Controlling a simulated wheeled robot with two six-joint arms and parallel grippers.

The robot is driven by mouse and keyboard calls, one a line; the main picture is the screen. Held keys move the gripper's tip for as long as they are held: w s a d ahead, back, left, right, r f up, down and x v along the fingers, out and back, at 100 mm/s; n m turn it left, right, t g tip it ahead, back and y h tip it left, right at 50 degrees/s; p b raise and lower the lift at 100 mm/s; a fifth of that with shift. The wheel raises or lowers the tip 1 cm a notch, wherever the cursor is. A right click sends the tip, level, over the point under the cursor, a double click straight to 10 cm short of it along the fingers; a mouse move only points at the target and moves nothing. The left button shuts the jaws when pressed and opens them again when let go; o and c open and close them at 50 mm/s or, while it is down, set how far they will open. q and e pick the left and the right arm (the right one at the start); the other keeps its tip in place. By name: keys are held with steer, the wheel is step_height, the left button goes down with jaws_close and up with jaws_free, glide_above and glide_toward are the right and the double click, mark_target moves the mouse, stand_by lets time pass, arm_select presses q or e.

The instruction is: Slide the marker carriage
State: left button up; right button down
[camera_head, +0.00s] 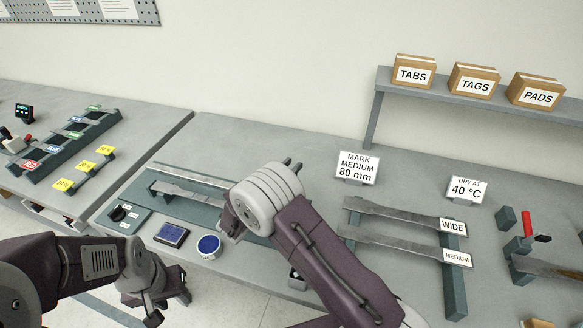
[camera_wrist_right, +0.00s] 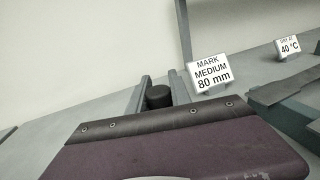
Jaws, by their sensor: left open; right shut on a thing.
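A teal marking board (camera_head: 160,208) lies on the bench with a pale rail (camera_head: 195,174) along its back. A metal specimen strip (camera_head: 180,192) lies on it, its right part hidden behind my right wrist. My right gripper (camera_head: 290,163) is over the board's right part. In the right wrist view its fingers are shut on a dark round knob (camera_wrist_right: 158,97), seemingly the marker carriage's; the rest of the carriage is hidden. My left gripper (camera_head: 155,305) is open and empty, low at the left, in front of the bench edge and away from the board.
A sign (camera_head: 357,168) reads MARK MEDIUM 80 mm; it also shows in the right wrist view (camera_wrist_right: 210,74). A square blue pad (camera_head: 172,234) and a round blue one (camera_head: 208,246) lie in front of the board. A rack (camera_head: 455,290) with WIDE and MEDIUM strips stands to the right.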

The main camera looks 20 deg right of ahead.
steer(key=c, duration=1.2)
jaws_free()
steer(key=shift+a+r, duration=0.1)
steer(key=shift+a, duration=0.1)
steer(key=b+v, duration=0.1)
steer(key=v, duration=0.8)
